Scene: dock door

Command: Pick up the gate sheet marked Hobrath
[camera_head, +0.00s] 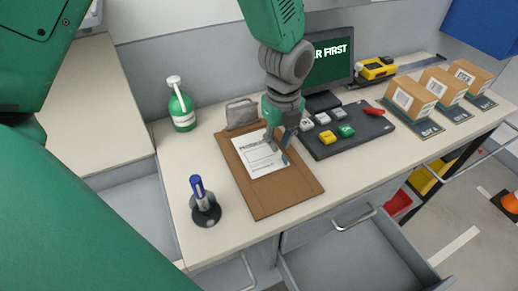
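A white printed sheet (254,160) lies on a brown clipboard (272,200) on the bench. Its heading is too small to read for certain, so I cannot confirm the name Hobrath. My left gripper (280,150) points down over the sheet's upper right part and hides some of it. The fingertips are at or just above the paper; I cannot tell whether they touch it or whether they are apart. The sheet looks flat on the board. My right gripper is not in view.
A grey metal holder (241,112) stands behind the clipboard. A pen stand (205,205) is left of it, and a green bottle (181,106) further back. Cartons (408,99) stand further right. An open drawer (345,262) juts out below.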

